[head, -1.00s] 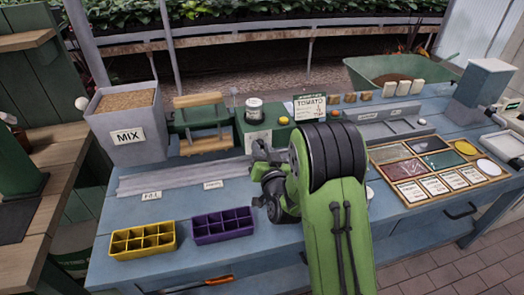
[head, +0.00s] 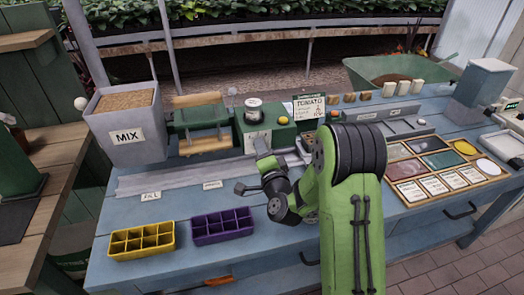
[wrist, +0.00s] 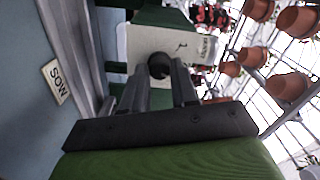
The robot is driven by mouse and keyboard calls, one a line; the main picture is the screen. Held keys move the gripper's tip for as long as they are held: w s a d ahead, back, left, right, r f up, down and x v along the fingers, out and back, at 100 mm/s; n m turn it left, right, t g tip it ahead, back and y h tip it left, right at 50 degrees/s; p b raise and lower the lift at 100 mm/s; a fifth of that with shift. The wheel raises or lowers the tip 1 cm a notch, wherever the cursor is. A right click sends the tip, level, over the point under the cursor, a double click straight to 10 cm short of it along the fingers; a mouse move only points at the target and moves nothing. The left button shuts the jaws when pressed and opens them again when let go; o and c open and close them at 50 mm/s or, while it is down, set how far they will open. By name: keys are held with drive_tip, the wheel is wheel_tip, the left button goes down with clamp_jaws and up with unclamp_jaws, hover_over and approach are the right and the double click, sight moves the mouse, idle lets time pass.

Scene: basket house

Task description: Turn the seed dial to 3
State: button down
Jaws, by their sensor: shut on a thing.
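The seed dial is a round black knob (wrist: 159,66) on a white plate (wrist: 145,42) in the wrist view. The plate has a small dark mark right of the knob and lettering near its right edge, too small to read; I cannot tell the dial's setting. My gripper (wrist: 160,78) has its two dark fingers on either side of the knob and is shut on it. In the head view, the green machine (head: 240,125) with a white front plate (head: 257,138) stands behind my arm; the knob and fingertips are not clearly visible there.
A MIX bin (head: 125,140) and a green press (head: 198,122) stand left on the blue bench. A yellow tray (head: 142,240) and a purple tray (head: 222,225) lie in front. A tomato card (head: 310,107) stands behind. A framed seed board (head: 440,172) is at right.

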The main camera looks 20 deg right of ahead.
drive_tip(key=shift+d+m, duration=0.1)
drive_tip(key=shift+m, duration=1.6)
drive_tip(key=c, duration=0.9)
unclamp_jaws()
drive_tip(key=shift+f, duration=0.1)
